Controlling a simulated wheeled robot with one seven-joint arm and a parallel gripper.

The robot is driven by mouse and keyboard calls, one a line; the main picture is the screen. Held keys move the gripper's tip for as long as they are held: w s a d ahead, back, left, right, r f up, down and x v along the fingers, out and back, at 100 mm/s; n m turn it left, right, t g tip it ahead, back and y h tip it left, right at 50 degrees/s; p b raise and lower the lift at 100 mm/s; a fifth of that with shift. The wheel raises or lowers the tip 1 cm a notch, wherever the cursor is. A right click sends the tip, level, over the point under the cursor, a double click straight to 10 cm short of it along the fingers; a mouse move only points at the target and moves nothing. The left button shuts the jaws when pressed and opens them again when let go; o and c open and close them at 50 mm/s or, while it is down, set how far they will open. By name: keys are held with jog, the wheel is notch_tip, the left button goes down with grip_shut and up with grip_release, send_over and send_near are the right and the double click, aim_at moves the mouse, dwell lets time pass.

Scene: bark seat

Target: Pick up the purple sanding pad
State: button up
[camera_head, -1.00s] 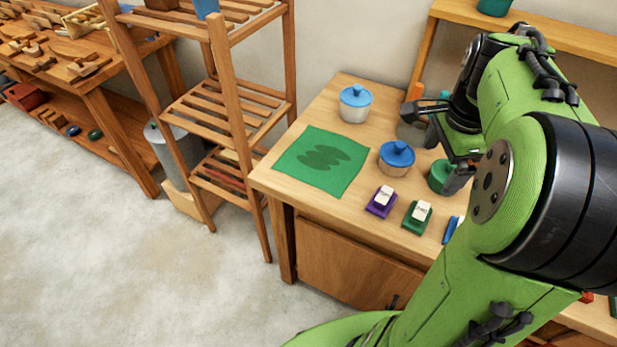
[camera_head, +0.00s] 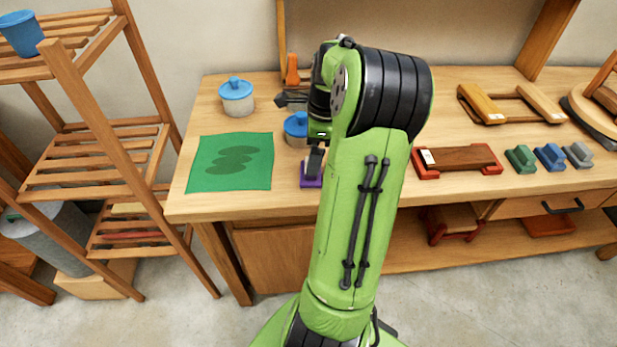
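The purple sanding pad (camera_head: 310,183) lies near the front edge of the workbench, just right of the green cloth. Only part of it shows, as my gripper and arm cover the rest. My gripper (camera_head: 302,131) has its two fingers spread wide apart, with nothing seen held between them. One finger points left, behind a blue-lidded jar (camera_head: 295,126). The other overlaps the purple pad in the picture; I cannot tell whether it touches it or is above it.
A green cloth (camera_head: 231,162) lies flat at left, with another blue-lidded jar (camera_head: 237,98) behind it. Right of my arm are a red-ended wooden block (camera_head: 462,159) and green (camera_head: 521,158), blue (camera_head: 550,156) and grey (camera_head: 578,154) pads. A slatted shelf (camera_head: 95,150) stands left.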

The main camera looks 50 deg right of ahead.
jog(key=f, duration=0.2)
jog(key=f+b, duration=0.1)
jog(key=f, duration=0.1)
jog(key=f+b, duration=0.1)
jog(key=f, duration=0.1)
jog(key=shift+w+a, duration=0.2)
jog(key=shift+a, duration=0.05)
jog(key=shift+r, duration=0.1)
jog(key=c, duration=0.8)
notch_tip(320, 180, up, 10)
jog(key=p, duration=0.3)
jog(key=shift+p, duration=0.3)
jog(key=o, duration=0.5)
jog(key=shift+c, duration=0.2)
jog(key=c, duration=0.3)
